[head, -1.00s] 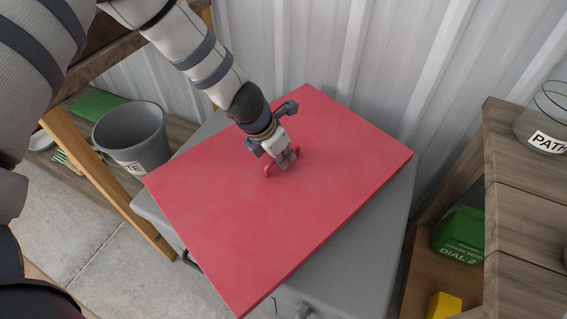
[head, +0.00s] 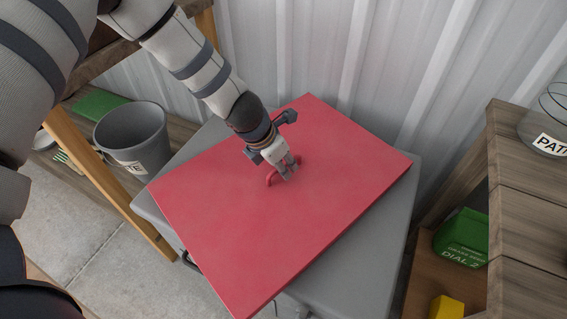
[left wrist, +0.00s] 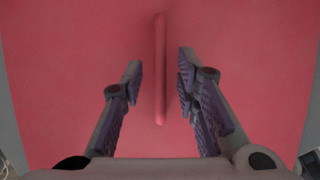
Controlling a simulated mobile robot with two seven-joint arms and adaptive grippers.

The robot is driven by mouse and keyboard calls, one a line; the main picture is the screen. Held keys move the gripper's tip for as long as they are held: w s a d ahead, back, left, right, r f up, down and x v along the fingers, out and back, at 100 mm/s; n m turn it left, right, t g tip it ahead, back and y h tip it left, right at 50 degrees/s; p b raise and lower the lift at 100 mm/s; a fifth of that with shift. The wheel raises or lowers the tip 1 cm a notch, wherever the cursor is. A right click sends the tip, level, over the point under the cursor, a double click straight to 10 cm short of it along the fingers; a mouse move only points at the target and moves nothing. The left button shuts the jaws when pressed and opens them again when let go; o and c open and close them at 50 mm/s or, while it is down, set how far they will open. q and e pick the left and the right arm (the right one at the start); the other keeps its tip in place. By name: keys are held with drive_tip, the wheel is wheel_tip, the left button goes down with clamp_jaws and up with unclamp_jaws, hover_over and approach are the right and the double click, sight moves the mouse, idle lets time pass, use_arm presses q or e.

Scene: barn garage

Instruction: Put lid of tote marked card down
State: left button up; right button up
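The red lid (head: 235,225) is a flat rectangular panel on or just above a large grey tote (head: 385,230); I cannot tell if it touches all round. It is turned askew to the tote, whose grey shows along the right and left sides. No card mark is visible on the tote. My left gripper (head: 290,170) is low over the lid's middle at its red bar handle (head: 271,179). In the left wrist view the handle (left wrist: 160,70) runs between the two fingers (left wrist: 160,85), with a gap on each side. My right gripper is out of view.
A grey bucket (head: 135,145) stands on a low wooden shelf at left, near a slanted wooden post (head: 105,190). A corrugated wall (head: 400,60) rises close behind. At right, wooden shelving (head: 515,210) holds a labelled glass jar (head: 545,135) and a green box (head: 462,238).

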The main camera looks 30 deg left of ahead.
use_arm(q)
drive_tip(key=p+v, duration=0.2)
drive_tip(key=v, duration=0.8)
drive_tip(key=shift+r+p, duration=0.35)
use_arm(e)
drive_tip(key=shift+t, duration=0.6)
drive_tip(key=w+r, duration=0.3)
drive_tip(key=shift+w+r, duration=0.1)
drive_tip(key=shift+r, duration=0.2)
